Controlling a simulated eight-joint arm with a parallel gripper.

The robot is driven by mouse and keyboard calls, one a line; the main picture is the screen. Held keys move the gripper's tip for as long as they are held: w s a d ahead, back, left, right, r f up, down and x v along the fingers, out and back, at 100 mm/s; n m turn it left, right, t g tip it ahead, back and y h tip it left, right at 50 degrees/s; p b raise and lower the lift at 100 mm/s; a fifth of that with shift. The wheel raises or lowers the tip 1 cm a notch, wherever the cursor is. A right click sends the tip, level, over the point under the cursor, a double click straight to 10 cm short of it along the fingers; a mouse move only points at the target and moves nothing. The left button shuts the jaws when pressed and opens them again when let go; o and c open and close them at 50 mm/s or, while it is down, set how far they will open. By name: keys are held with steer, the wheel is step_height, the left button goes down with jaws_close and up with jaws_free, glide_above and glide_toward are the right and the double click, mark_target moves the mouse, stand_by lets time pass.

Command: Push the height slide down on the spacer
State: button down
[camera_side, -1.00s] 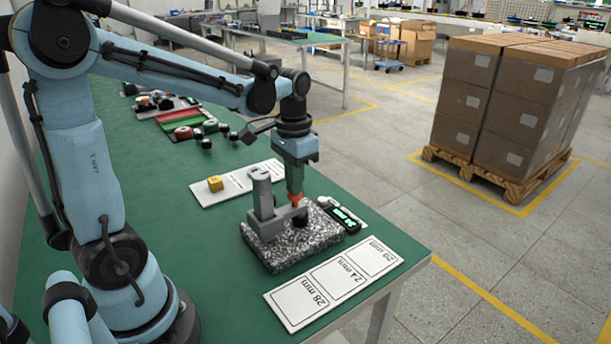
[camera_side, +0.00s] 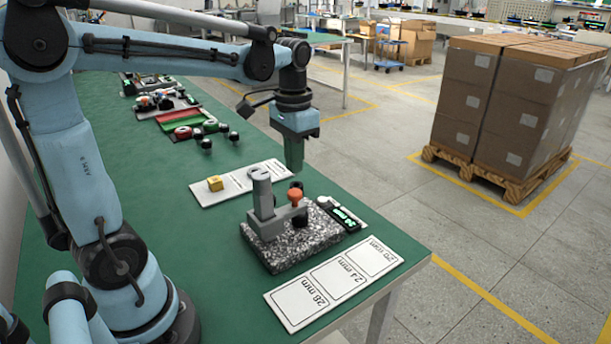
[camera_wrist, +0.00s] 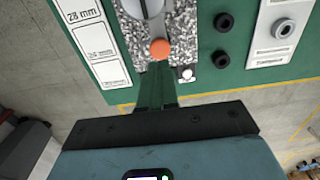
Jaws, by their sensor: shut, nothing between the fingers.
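A height gauge stands on a speckled granite block (camera_side: 282,255), with an upright grey post (camera_side: 263,192) at its left. The grey slide (camera_side: 279,214) reaches right from the post and carries an orange knob (camera_side: 295,195), which also shows in the wrist view (camera_wrist: 160,49). A dark shape (camera_side: 301,219) shows at the slide's end, probably the spacer; its contact with the slide is unclear. My gripper (camera_side: 294,170) is shut and empty, pointing down above the orange knob with a gap between. Its fingers show in the wrist view (camera_wrist: 157,80).
A white card (camera_side: 333,285) with 28 mm, 24 mm and another field lies in front. A dark readout box (camera_side: 342,214) is right of the block. Black rings (camera_wrist: 223,21) sit on the green table.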

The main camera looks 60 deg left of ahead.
steer(key=shift+r, duration=1.8)
steer(key=shift+d, duration=0.1)
steer(key=s+d+f+t, duration=0.4)
steer(key=d+f+t, duration=0.2)
steer(key=d+t, duration=0.1)
steer(key=shift+s+d+f, duration=0.2)
steer(key=shift+s+d, duration=0.2)
